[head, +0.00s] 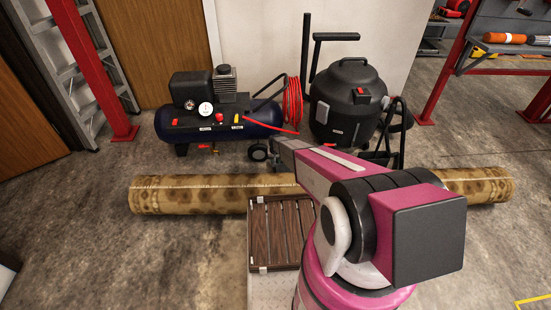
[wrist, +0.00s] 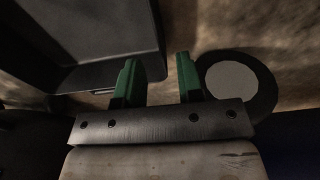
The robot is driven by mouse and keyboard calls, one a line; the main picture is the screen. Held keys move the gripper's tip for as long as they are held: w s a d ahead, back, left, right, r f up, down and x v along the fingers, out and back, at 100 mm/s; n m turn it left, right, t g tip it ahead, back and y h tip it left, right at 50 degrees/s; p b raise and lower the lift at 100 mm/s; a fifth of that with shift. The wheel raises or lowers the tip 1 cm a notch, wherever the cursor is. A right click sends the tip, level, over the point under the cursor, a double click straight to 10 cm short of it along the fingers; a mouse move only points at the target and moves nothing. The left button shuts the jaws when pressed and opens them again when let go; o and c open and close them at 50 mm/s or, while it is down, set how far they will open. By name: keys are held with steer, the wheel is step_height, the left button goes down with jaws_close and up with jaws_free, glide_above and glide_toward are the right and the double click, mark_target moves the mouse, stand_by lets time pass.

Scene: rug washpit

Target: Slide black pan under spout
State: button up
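A dark, shallow, straight-edged pan (wrist: 85,35) fills the upper left of the wrist view, its near rim close to my left green finger. I cannot tell whether they touch. My gripper (wrist: 157,82) is open, with two green fingers apart and nothing seen between them. In the head view my arm reaches toward the floor by the compressor, and its end is dark and hard to make out. I cannot pick out the pan there. A small brass fitting (head: 214,149), possibly the spout, hangs under the blue compressor tank (head: 190,131).
A compressor wheel (head: 258,153) is near my gripper; a round disc (wrist: 236,84) is right of the fingers. A black shop vacuum (head: 347,105) stands behind my arm. A rolled rug (head: 210,194) and a slatted wooden rack (head: 284,232) lie in front.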

mark_target(281, 167)
steer(key=f, duration=0.4)
steer(key=w+f, duration=0.1)
steer(key=f, duration=0.2)
steer(key=shift+f, duration=0.1)
steer(key=shift+s, duration=0.1)
jaws_close()
